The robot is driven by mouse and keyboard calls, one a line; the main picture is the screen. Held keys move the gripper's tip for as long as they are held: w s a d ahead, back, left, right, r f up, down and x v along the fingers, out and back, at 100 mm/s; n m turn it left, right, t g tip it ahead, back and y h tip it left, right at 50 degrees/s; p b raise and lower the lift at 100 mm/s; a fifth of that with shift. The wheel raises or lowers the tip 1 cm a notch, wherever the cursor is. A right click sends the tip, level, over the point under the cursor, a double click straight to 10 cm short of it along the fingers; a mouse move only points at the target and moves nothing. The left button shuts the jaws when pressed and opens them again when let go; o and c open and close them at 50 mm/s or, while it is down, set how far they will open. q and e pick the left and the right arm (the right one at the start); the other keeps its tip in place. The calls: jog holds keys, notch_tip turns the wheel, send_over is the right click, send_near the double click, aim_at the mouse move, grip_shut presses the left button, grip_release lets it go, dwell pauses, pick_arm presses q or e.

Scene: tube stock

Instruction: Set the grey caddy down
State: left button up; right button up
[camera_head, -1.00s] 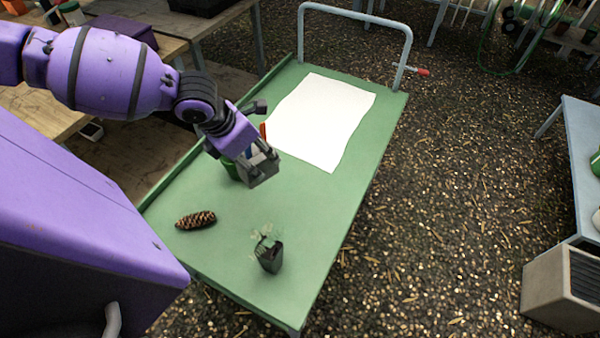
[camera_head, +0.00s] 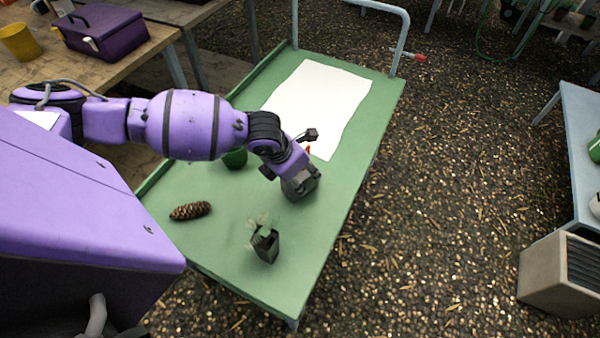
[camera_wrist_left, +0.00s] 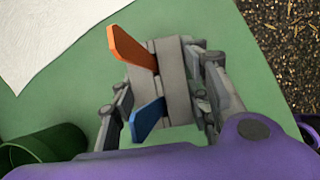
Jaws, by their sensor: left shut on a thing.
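The grey caddy (camera_head: 302,188) is in my left gripper (camera_head: 292,178), over the right half of the green table top. In the left wrist view the caddy (camera_wrist_left: 174,78) sits between the two fingers of the left gripper (camera_wrist_left: 165,95), which are shut on it. An orange label (camera_wrist_left: 130,48) and a blue label (camera_wrist_left: 147,118) stick out of the caddy. The caddy's underside is hidden, and I cannot tell if it touches the table. My right gripper is not in view.
The green table (camera_head: 215,235) bears a white sheet (camera_head: 325,90) at the back, a pine cone (camera_head: 190,211) at left, a dark pot with a seedling (camera_head: 266,246) in front, and a green pot (camera_head: 235,159) behind my arm. The table's right strip is clear.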

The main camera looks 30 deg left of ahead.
pick_arm(q)
jog(key=shift+f, duration=0.2)
jog(key=o, duration=1.2)
jog(key=shift+r, duration=0.1)
jog(key=shift+r, duration=0.3)
jog(key=p+v, duration=0.1)
jog(key=v, duration=0.9)
jog(key=shift+s+a+r, duration=0.15)
jog(key=shift+s+r, duration=0.05)
jog(key=shift+r, duration=0.05)
jog(key=shift+s+r, duration=0.2)
jog(key=shift+r, duration=0.15)
